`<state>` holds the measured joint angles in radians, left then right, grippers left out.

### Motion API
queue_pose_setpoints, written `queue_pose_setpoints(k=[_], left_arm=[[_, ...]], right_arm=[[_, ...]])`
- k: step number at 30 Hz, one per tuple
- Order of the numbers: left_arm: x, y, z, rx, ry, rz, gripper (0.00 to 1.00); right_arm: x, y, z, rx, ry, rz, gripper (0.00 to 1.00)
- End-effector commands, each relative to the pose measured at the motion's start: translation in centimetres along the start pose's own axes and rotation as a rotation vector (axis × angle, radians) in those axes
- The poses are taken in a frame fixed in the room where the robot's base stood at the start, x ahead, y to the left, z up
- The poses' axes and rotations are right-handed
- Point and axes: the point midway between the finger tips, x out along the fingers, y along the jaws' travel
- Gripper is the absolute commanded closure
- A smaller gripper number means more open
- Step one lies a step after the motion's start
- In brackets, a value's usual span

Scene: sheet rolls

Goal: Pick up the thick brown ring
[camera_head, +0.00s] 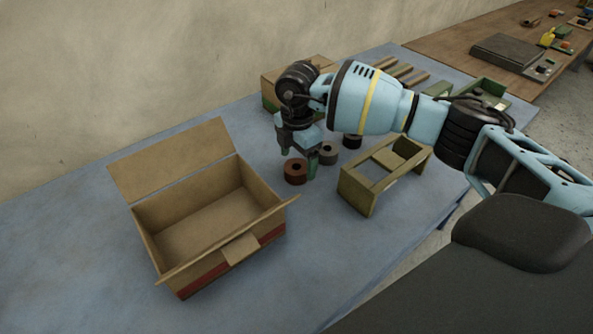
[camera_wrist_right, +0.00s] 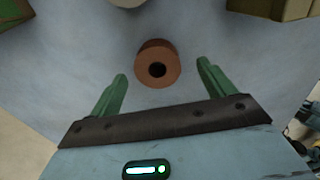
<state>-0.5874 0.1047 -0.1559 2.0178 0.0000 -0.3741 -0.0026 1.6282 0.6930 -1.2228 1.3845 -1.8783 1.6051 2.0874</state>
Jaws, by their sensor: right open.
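The thick brown ring (camera_head: 295,172) stands on the blue table, just to the right of the open cardboard box. In the right wrist view the brown ring (camera_wrist_right: 158,64) lies ahead of the fingertips, roughly centred between them, with its dark hole showing. My right gripper (camera_head: 299,164) is open and empty, pointing down close to the ring. Its two green fingers (camera_wrist_right: 161,68) are spread apart in the wrist view and do not appear to touch the ring. My left gripper is not in view.
An open cardboard box (camera_head: 160,279) stands to the left. A grey ring (camera_head: 328,153) and a black ring (camera_head: 352,141) stand behind the brown one. A wooden frame (camera_head: 358,196) is to the right. Another box (camera_head: 270,92) is at the back.

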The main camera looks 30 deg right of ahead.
Motion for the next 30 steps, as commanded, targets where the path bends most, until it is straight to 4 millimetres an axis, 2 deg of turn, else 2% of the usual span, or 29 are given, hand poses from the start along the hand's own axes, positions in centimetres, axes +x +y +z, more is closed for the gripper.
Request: queue_pose_setpoints(k=[3, 6, 16, 27, 30], left_arm=[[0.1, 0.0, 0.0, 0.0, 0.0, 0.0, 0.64], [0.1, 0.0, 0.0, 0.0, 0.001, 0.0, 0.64], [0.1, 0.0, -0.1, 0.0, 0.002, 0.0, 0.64], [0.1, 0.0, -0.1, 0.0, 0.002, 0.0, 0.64], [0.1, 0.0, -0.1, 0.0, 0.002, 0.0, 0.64]], right_arm=[[1.9, 0.2, -0.1, 0.001, 0.0, -0.003, 0.18], [2.9, 0.2, -0.1, 0.0, 0.0, -0.002, 0.18], [3.4, 0.3, -0.1, 0.0, 0.001, 0.001, 0.2], [3.3, 0.3, -0.1, 0.0, 0.001, 0.0, 0.68], [3.3, 0.3, -0.1, 0.0, 0.001, 0.001, 0.68]])
